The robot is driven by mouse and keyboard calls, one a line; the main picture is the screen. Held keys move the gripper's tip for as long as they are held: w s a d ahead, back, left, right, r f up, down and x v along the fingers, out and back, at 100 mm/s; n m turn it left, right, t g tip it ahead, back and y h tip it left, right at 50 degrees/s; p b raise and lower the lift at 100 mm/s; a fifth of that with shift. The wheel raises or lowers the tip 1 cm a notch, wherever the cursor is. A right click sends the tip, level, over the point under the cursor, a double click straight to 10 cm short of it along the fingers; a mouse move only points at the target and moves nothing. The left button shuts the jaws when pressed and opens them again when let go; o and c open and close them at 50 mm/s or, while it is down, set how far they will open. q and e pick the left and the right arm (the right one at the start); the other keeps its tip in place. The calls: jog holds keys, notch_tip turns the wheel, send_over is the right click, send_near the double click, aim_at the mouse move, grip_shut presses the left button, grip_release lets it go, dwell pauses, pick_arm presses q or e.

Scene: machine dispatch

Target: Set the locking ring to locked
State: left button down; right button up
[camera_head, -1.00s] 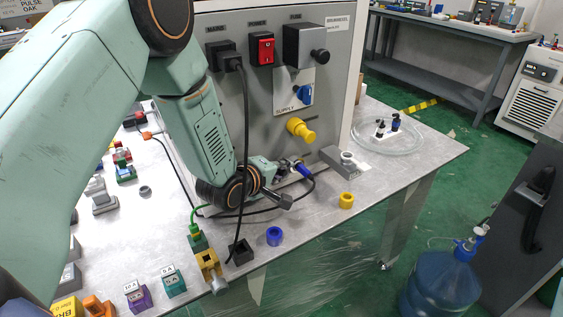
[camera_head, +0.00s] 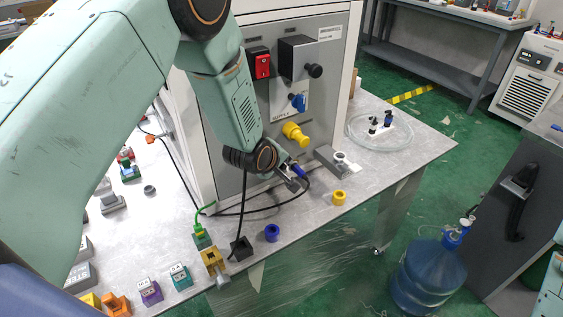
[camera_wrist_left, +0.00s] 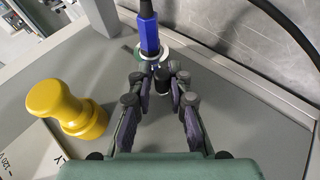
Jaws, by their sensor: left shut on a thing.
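A blue plug (camera_head: 299,171) on a black cable sits low on the grey machine panel, just below the yellow knob. In the left wrist view the blue plug (camera_wrist_left: 148,32) enters a pale ring (camera_wrist_left: 150,54) with a green part beside it. My left gripper (camera_head: 291,181) is at this connector; its fingers (camera_wrist_left: 158,84) are shut around a small dark piece (camera_wrist_left: 162,80) just in front of the ring. The fingers hide part of the ring, and I cannot read any locked mark on it. My right gripper is not in view.
The yellow knob (camera_head: 295,134) is close beside my left gripper and large in the wrist view (camera_wrist_left: 66,108). A grey block (camera_head: 331,161), yellow ring (camera_head: 339,197) and blue ring (camera_head: 272,233) are on the table. The black cable loops near the gripper.

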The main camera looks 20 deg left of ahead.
pick_arm(q)
jog(key=shift+s+f, duration=0.35)
jog(key=shift+f, duration=0.05)
jog(key=c, duration=1.6)
grip_release()
jog(key=shift+o, duration=1.3)
jog(key=shift+w+a, duration=0.1)
jog(key=shift+w, duration=0.15)
jog(key=shift+r, duration=0.15)
jog(key=shift+s+r, duration=0.25)
jog(key=shift+r, duration=0.2)
jog(key=v, duration=1.1)
